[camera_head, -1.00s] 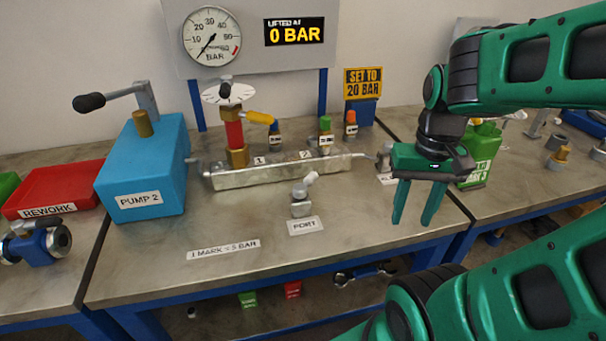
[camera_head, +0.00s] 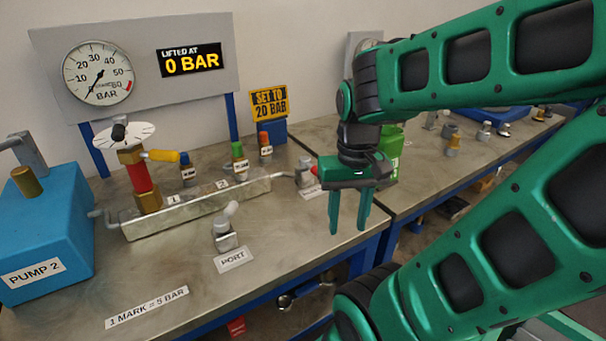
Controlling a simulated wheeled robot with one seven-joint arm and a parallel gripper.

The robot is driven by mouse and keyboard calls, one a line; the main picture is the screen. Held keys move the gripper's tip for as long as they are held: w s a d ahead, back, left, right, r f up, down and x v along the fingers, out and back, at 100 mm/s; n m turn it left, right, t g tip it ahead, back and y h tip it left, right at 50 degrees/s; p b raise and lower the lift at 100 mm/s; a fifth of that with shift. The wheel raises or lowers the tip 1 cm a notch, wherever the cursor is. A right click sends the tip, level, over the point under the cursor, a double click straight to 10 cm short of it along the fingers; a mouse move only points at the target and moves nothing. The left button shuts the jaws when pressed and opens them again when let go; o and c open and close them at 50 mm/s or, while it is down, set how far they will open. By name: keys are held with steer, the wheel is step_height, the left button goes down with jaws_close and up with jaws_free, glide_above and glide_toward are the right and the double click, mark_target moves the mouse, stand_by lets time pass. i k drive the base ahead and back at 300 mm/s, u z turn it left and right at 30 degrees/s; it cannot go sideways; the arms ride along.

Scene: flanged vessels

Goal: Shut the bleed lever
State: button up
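The bleed fitting (camera_head: 304,172) is a small grey metal valve at the right end of the metal manifold block (camera_head: 200,205), with a white label (camera_head: 314,192) partly hidden behind my gripper. A small red tip (camera_head: 316,171) shows beside it, probably the end of its lever; my gripper hides the rest, so I cannot tell the lever's position. My gripper (camera_head: 348,230) points down just right of the fitting in the picture. Its two green fingers are apart with nothing between them.
A blue PUMP 2 box (camera_head: 48,235) stands at the left. A port fitting (camera_head: 225,235) stands in front. The gauge (camera_head: 98,73) needle is low; the display (camera_head: 191,61) reads 0 BAR.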

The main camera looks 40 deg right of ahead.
mark_target(304, 161)
steer(key=z, duration=1.35)
steer(key=k, duration=0.45)
steer(key=z, duration=0.6)
